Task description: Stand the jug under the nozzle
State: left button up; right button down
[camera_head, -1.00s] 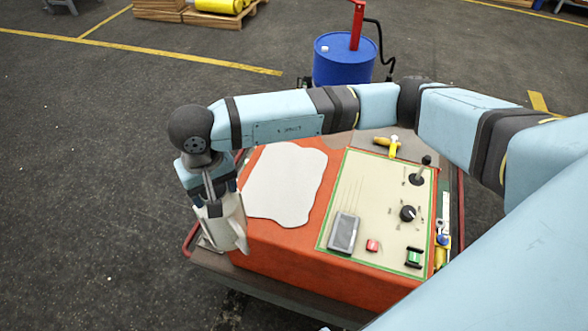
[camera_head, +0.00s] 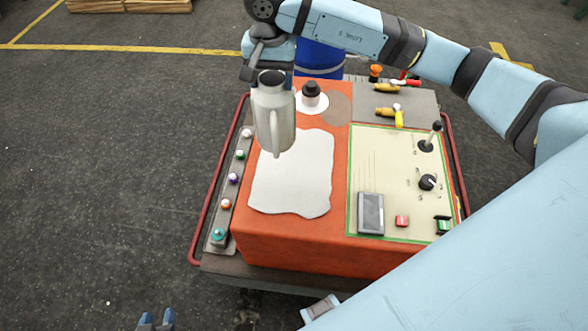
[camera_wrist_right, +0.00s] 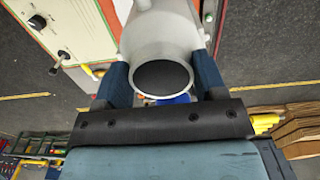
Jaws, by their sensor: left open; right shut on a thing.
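The jug (camera_head: 273,122) is a grey-white metal pitcher with an open top and a handle. It is held upright above the left part of the orange cloth on the cart. My right gripper (camera_head: 263,72) is shut on it near the rim; the right wrist view shows the jug (camera_wrist_right: 162,30) between both fingers. My left gripper (camera_head: 156,321) is open and empty at the bottom edge, off the cart. The blue drum (camera_head: 320,62) stands behind the cart, partly hidden by my right arm. Its red pump and any nozzle cannot be made out.
The cart carries an orange cloth (camera_head: 290,245), a white patch (camera_head: 305,175), a control panel (camera_head: 385,165), and a black-capped item (camera_head: 311,92) on a white disc. A strip of coloured knobs (camera_head: 232,180) lines the left edge. Yellow-handled tools (camera_head: 388,112) lie at the back right.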

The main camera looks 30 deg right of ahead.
jog(key=d+r+m, duration=0.1)
jog(key=d+m, duration=0.1)
jog(key=d, duration=0.4)
notch_tip(320, 180, down, 19)
jog(key=w+p, duration=0.1)
jog(key=p, duration=0.2)
jog(key=shift+a, duration=0.15)
jog(key=shift+f+b, duration=0.2)
jog(key=shift+b, duration=0.15)
jog(key=shift+c, duration=0.9)
grip_release()
jog(key=shift+r, duration=0.1)
